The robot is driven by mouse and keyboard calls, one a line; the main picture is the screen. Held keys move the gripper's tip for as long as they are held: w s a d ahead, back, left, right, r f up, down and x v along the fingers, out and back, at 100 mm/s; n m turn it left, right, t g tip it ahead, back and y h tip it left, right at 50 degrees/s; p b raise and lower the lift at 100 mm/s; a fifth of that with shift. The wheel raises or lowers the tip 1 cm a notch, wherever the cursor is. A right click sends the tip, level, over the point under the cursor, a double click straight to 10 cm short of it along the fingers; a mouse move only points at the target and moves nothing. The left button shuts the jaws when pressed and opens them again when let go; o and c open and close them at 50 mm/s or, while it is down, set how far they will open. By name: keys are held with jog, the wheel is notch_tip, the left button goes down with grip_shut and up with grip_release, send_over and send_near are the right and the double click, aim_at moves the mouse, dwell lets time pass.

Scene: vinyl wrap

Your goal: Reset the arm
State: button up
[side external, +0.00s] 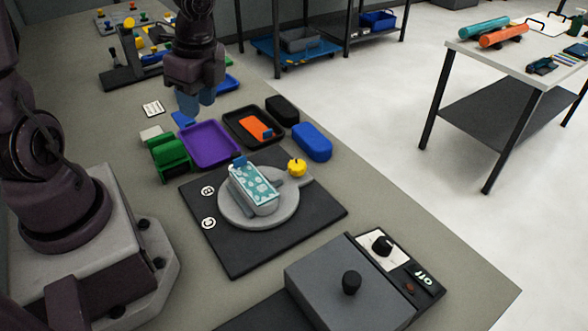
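My gripper (195,101) hangs in the air over the back part of the bench, pointing down, with blue fingertips. I see no object between the fingers, and their gap is hard to make out at this angle. Below and in front of it, a purple tray (210,146) lies on the bench. A grey block with a teal patterned wrap (253,186) sits on a round grey turntable (235,221) on a black mat (247,258). The gripper is well apart from the block.
A black tray (236,121) holds an orange piece (258,129). A blue case (312,142), a yellow knob (297,167) and a green holder (169,157) stand nearby. A grey box with a black knob (350,283) is at the front. A rack (128,74) stands at the back left.

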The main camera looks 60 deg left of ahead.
jog(key=s+d+r+n+t, duration=0.2)
jog(key=d+r+n+t, duration=0.1)
jog(key=r+n, duration=0.3)
jog(key=s+d+r+n+t+h, duration=0.1)
jog(key=s+d+r+n+t, duration=0.2)
jog(key=d+r+n, duration=0.2)
notch_tip(320, 180, up, 2)
jog(key=shift+s+r+n+t, duration=0.1)
jog(key=shift+s+n+t, duration=0.15)
jog(key=shift+n+t, duration=0.2)
